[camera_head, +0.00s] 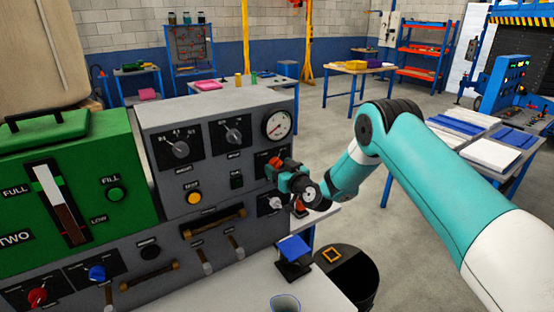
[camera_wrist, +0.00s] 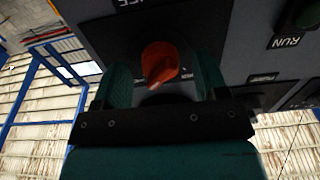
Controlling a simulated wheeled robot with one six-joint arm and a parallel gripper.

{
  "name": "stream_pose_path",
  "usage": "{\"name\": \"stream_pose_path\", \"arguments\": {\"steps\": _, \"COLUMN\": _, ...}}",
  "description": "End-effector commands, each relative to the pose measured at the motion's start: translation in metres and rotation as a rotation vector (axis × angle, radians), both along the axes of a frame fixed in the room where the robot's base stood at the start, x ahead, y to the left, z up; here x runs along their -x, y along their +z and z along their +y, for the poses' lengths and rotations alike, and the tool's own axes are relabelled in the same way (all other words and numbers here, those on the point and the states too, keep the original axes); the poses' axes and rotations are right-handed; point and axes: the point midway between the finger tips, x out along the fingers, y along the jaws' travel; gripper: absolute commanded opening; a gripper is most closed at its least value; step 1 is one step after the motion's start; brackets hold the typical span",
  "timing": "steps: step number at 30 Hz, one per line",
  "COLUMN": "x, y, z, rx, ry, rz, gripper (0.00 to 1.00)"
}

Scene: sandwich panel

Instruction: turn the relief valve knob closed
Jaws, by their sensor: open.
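A red-orange knob (camera_wrist: 160,57) with a raised grip shows between the two green fingers of my gripper (camera_wrist: 163,72) in the wrist view. The fingers stand apart on either side of it, and whether either touches it I cannot tell. In the head view, my gripper (camera_head: 288,178) is at the right end of the grey panel, below the round gauge. A red knob (camera_head: 275,162) shows there, partly hidden by my gripper. The label near the knob is only partly in view, so I cannot read its name or its set position.
The grey panel (camera_head: 220,110) carries a gauge (camera_head: 278,125), dials, a yellow button (camera_head: 194,198) and protruding handles (camera_head: 213,222). A green unit (camera_head: 110,150) stands at left. A blue-topped block (camera_head: 294,248) is below my gripper. Open floor lies behind the arm.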

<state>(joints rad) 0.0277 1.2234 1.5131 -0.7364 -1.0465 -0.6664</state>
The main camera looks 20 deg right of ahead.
Motion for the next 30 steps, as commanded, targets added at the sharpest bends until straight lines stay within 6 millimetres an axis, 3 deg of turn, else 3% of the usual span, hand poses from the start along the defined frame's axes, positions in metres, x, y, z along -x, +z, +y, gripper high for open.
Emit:
{"name": "stream_pose_path", "arguments": {"steps": 12, "x": -0.0080, "y": -0.0002, "z": 0.0029, "rx": -0.002, "ry": -0.001, "rz": 0.001, "gripper": 0.67}}
{"name": "stream_pose_path", "arguments": {"steps": 19, "x": -0.0079, "y": -0.0001, "z": 0.0028, "rx": -0.001, "ry": -0.001, "rz": 0.000, "gripper": 0.17}}
{"name": "stream_pose_path", "arguments": {"steps": 30, "x": -0.0077, "y": -0.0044, "z": 0.0042, "rx": 0.047, "ry": 0.002, "rz": -0.015, "gripper": 0.17}}
